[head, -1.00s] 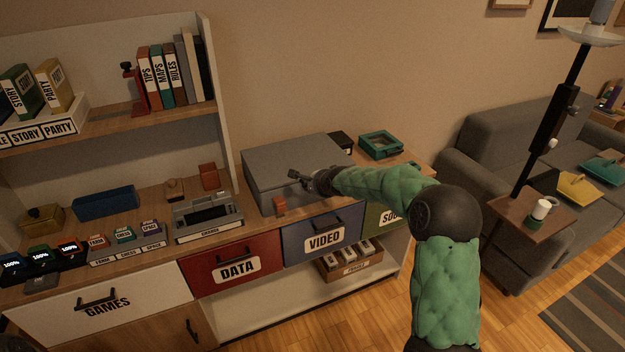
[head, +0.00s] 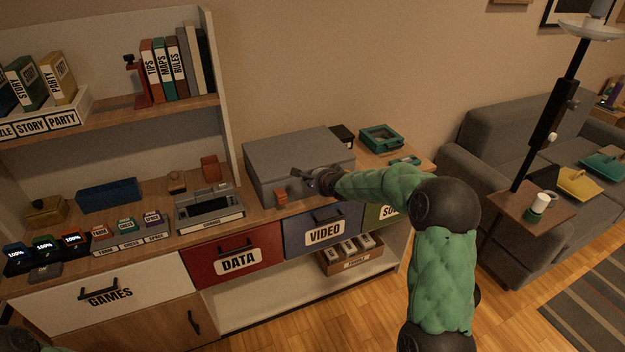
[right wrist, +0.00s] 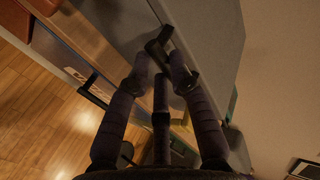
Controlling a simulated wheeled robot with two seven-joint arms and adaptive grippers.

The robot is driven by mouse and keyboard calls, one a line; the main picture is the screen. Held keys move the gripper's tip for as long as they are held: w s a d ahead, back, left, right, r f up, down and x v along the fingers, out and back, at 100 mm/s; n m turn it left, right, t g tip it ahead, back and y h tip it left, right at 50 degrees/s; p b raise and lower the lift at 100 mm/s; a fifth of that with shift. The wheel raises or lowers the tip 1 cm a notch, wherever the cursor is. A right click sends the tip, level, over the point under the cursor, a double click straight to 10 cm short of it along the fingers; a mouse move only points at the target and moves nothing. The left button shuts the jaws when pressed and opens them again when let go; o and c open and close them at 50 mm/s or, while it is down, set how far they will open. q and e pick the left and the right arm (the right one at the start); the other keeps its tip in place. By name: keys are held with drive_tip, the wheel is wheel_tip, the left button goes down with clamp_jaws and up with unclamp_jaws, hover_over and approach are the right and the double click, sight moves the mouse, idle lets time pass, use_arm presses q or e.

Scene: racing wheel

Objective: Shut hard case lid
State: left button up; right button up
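The grey hard case (head: 262,162) sits on the cabinet top with its lid lying down over the base. I cannot make out whether a narrow gap is left at the seam. An orange latch (head: 281,198) shows on its front. My right gripper (head: 306,174) is at the case's front right edge, hiding part of it. In the right wrist view, its fingers (right wrist: 161,78) are apart beside a black handle (right wrist: 160,45) on the grey case (right wrist: 205,45). Contact is unclear.
A grey console (head: 208,208) stands left of the case. A teal box (head: 381,138) and a small black box (head: 342,136) are to its right. Drawers labelled DATA (head: 238,262) and VIDEO (head: 324,233) are below. The floor (head: 375,315) in front is clear.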

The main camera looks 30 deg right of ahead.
drive_tip(key=o, duration=0.4)
drive_tip(key=f, duration=0.3)
drive_tip(key=shift+s+a+g, duration=0.1)
drive_tip(key=shift+s+g, duration=0.2)
drive_tip(key=shift+s, duration=0.05)
drive_tip(key=shift+w+f, duration=0.15)
drive_tip(key=v, duration=1.2)
drive_tip(key=shift+w+d+r, duration=0.1)
drive_tip(key=shift+d+r, duration=0.1)
drive_tip(key=shift+r, duration=0.25)
